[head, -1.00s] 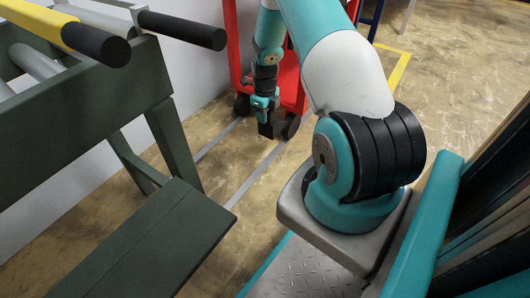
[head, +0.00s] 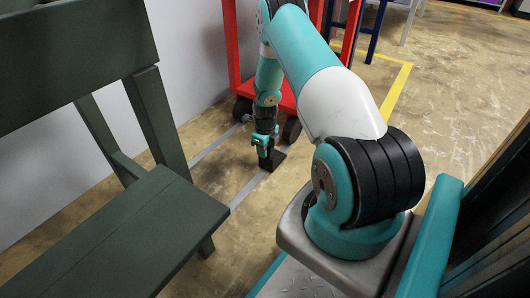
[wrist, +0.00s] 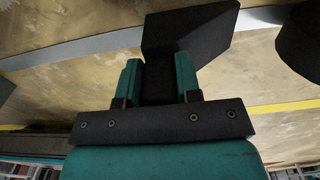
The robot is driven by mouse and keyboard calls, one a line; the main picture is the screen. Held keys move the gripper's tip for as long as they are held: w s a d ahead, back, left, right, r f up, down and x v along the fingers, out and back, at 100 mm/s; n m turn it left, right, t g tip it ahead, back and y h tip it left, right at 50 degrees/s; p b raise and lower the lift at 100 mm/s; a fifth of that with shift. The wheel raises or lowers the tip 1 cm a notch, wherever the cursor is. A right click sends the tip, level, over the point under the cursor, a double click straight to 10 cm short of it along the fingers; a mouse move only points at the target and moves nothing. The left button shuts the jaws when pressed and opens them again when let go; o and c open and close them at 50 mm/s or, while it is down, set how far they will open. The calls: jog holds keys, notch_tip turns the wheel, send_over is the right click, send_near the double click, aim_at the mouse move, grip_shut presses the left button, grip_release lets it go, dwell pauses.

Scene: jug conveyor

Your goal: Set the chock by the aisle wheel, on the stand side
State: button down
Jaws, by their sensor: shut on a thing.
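The chock (head: 274,160) is a black wedge at the tip of my gripper (head: 264,146), at or just above the floor; I cannot tell if it touches. In the wrist view, the two teal fingers of my gripper (wrist: 159,82) are shut on the chock (wrist: 195,32), whose wide part sticks out beyond them. The aisle wheel (head: 291,131) is a black caster under the red cart (head: 287,101), just behind and right of the chock, with a gap visible. A dark round shape at the right edge of the wrist view looks like this wheel (wrist: 302,42).
The green stand (head: 150,225) fills the left foreground. The cart's other wheel (head: 242,108) is near the wall (head: 190,60). Grey strips (head: 215,143) run along the floor.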

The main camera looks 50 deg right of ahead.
jog(key=c, duration=0.8)
grip_release()
jog(key=shift+f, duration=0.1)
notch_tip(320, 180, up, 12)
jog(key=p, duration=0.8)
